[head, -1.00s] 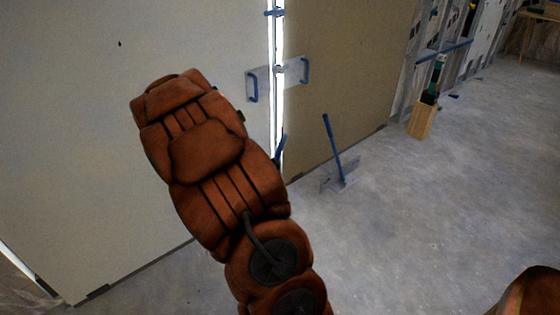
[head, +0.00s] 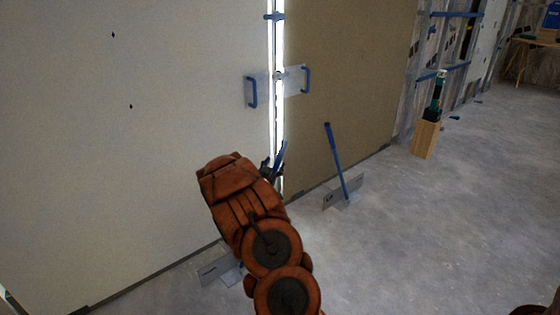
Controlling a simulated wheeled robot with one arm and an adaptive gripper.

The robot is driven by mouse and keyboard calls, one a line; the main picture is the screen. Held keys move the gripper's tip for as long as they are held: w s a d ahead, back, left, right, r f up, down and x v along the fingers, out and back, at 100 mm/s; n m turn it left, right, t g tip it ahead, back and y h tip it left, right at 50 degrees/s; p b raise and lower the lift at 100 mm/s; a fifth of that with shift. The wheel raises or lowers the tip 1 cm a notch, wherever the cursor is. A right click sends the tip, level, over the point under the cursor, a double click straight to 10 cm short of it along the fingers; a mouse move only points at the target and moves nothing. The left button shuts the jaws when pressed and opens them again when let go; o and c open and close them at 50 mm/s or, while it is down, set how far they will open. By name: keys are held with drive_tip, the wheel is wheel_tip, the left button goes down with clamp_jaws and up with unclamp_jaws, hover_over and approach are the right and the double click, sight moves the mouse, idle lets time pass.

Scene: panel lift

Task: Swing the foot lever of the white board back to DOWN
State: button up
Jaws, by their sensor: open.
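The white board (head: 120,130) stands upright on the left of the head view. Its foot plate (head: 213,271) lies on the floor at its lower edge, partly behind my arm. A blue lever handle (head: 281,153) rises past my arm, in front of the gap between the boards; its lower part is mostly hidden, and it looks raised. My gripper (head: 269,167) is small and dark beyond the brown padded arm, beside this handle. It is open; I cannot tell whether it touches the handle or has it between the fingers.
The brown board (head: 345,90) stands to the right, with its own foot plate (head: 345,194) and raised blue lever (head: 335,158). Blue handles (head: 252,92) sit near the bright gap. A wooden block with a tool (head: 425,138) stands further right.

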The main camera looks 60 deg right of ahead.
sight(279, 158)
drive_tip(key=b+x, duration=0.1)
drive_tip(key=x, duration=0.5)
drive_tip(key=shift+f+b, duration=0.2)
drive_tip(key=shift+b, duration=0.2)
drive_tip(key=shift+w+d+r, duration=0.2)
drive_tip(key=shift+d, duration=0.3)
drive_tip(key=shift+c, duration=0.2)
clamp_jaws()
